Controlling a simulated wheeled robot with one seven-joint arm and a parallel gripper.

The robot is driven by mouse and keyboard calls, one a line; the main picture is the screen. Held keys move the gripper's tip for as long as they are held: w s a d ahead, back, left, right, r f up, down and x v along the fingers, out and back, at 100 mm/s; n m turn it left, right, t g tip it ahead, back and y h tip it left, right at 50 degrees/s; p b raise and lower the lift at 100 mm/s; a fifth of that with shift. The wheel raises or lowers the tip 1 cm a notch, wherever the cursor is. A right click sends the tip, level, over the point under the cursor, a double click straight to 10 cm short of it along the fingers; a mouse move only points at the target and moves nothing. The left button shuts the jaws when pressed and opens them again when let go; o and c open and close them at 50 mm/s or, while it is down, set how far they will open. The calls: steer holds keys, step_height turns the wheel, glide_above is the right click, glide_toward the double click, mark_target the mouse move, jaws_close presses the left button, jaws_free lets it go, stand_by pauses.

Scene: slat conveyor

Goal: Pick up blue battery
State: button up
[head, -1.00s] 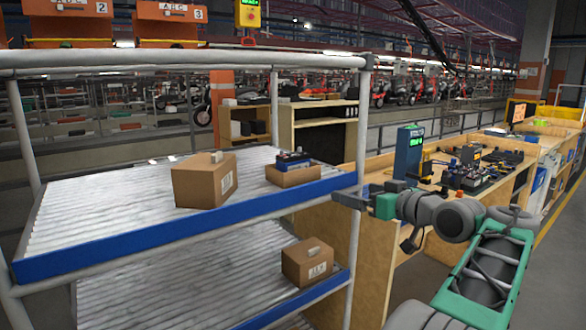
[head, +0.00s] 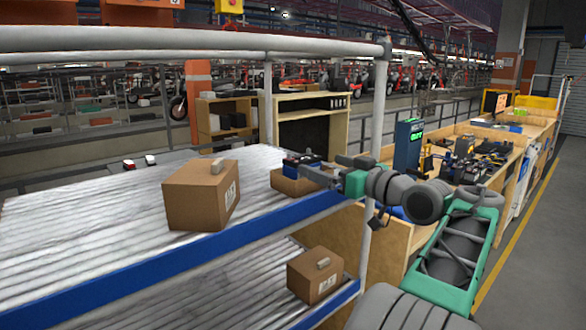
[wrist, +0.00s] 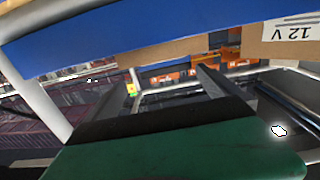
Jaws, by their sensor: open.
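The blue battery (head: 302,159) has a dark top and sits in an open cardboard box (head: 290,183) on the upper slatted shelf, near its right end. My gripper (head: 325,168) is open and empty, at the right of the battery in the head view; its finger overlaps the box there, so I cannot tell how close they are. In the wrist view, my gripper's dark fingers (wrist: 185,100) are apart with nothing between them.
The shelf's blue front rail (head: 180,252) and the grey upright post (head: 376,150) stand close to my arm. A closed carton (head: 190,200) is left of the battery box. Another carton (head: 314,276) lies on the lower shelf. A wooden workbench (head: 400,240) stands at the right.

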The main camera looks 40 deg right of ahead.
mark_target(310, 162)
steer(key=shift+y, duration=0.3)
steer(key=w, duration=0.2)
steer(key=w+a+p, duration=0.1)
steer(key=w, duration=0.2)
steer(key=w+p, duration=0.1)
steer(key=w, duration=0.1)
steer(key=shift+w+a, duration=0.15)
steer(key=shift+w, duration=0.25)
steer(key=shift+s, duration=0.1)
steer(key=c, duration=1.6)
steer(key=shift+o, duration=0.2)
